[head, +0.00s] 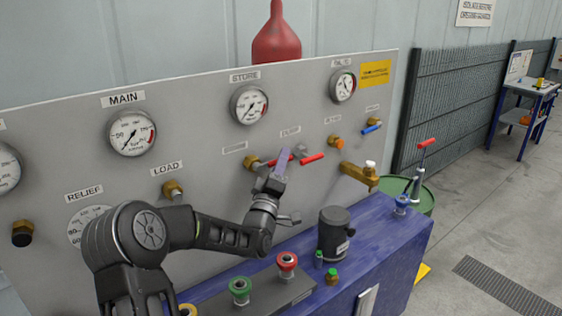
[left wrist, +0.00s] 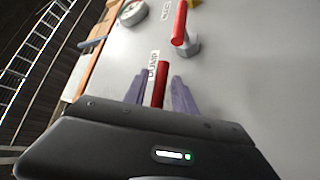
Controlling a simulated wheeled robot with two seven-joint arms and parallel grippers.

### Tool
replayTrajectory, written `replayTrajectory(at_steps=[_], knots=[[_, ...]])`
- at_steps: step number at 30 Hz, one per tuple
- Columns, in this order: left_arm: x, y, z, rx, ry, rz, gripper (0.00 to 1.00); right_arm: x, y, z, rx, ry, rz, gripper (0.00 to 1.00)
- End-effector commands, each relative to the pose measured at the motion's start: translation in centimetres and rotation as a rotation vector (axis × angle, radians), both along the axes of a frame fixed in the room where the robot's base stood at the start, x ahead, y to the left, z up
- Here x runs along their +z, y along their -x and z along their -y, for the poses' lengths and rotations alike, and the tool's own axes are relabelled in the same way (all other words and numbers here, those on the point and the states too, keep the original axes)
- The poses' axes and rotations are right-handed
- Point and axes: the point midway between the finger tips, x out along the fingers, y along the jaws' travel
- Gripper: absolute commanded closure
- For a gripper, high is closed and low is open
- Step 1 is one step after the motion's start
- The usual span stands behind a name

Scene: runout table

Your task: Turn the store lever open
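The panel carries a row of small valves, and two of them show red lever handles in the head view. One red handle (head: 313,158) lies to the right of my left gripper (head: 280,166), and another is partly hidden behind its fingers. In the left wrist view, my left gripper (left wrist: 160,96) is open, with a red lever (left wrist: 159,85) between its fingers and a gap on each side. The label beside that lever seems to read DUMP. A second red lever (left wrist: 180,22) on a metal nut stands farther off. I cannot read which label marks the store lever. My right gripper is not in view.
A STORE gauge (head: 249,104) sits above the levers. A blue lever (head: 372,128) is to the right. Below, a blue bench (head: 385,235) holds a dark cylinder (head: 333,233), a green knob (head: 240,290) and a red knob (head: 287,262). Open floor lies at the right.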

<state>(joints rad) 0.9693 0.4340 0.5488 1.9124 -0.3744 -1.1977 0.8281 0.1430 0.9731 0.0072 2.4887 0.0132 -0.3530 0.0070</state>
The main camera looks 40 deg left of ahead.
Motion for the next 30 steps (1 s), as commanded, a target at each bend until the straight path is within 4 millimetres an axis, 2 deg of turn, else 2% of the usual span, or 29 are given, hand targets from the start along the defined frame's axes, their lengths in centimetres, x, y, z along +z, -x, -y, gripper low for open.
replayTrajectory(at_steps=[2, 11, 30], knots=[[0.00, 0.01, 0.00, 0.000, 0.000, 0.000, 0.75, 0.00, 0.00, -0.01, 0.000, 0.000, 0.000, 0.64], [0.00, 0.03, -0.01, 0.000, 0.000, 0.000, 1.00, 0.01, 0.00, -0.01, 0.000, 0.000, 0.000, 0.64], [0.00, 0.03, -0.01, 0.000, 0.000, 0.000, 1.00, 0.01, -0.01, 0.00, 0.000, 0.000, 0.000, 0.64]])
